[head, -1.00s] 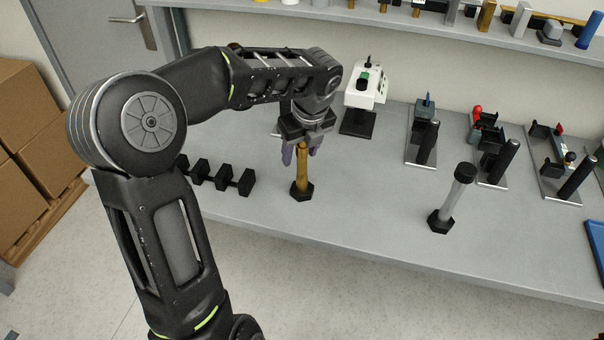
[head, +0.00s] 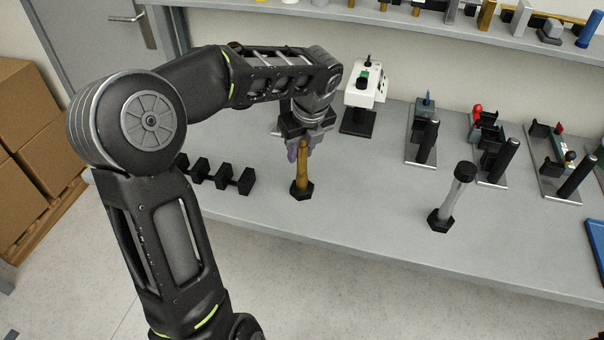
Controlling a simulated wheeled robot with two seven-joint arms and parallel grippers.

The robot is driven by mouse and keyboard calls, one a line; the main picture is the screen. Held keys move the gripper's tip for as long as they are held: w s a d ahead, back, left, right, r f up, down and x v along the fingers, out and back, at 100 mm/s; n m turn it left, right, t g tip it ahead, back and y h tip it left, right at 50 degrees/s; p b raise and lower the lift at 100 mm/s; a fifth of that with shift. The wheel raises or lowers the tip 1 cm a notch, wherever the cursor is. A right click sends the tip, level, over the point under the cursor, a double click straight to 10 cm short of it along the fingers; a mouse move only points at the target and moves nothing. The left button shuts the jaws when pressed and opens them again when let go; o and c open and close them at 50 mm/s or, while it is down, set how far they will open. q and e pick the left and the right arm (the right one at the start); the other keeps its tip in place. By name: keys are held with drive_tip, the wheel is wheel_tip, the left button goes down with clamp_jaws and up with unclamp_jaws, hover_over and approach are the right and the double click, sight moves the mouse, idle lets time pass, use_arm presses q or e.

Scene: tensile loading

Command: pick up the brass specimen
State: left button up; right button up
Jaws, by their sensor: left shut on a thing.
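The brass specimen (head: 302,172) stands upright in a black hexagonal base (head: 302,190) near the front left of the grey bench. My left gripper (head: 302,152) comes down over it from above and is shut on its upper part. The specimen's base appears to rest on the bench. Part of the specimen's top is hidden by the fingers. My right gripper is out of view.
A black rack (head: 215,175) stands just left of the specimen. A white device (head: 367,85) on a black stand is behind it. A grey specimen (head: 455,195) in a black base stands to the right. Several fixtures (head: 424,135) line the back right. The bench between is clear.

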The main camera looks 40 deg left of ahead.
use_arm(q)
clamp_jaws()
idle(0.7)
drive_tip(key=shift+r, duration=0.15)
drive_tip(key=shift+w+r, duration=0.1)
drive_tip(key=shift+r, duration=1.05)
drive_tip(key=s+d+b, duration=0.2)
drive_tip(key=s+d, duration=0.1)
drive_tip(key=s, duration=0.5)
drive_tip(key=s+d+r+b, duration=0.1)
drive_tip(key=s+d+b, duration=0.1)
drive_tip(key=s, duration=0.7)
drive_tip(key=shift+d, duration=0.45)
drive_tip(key=shift+s, duration=0.1)
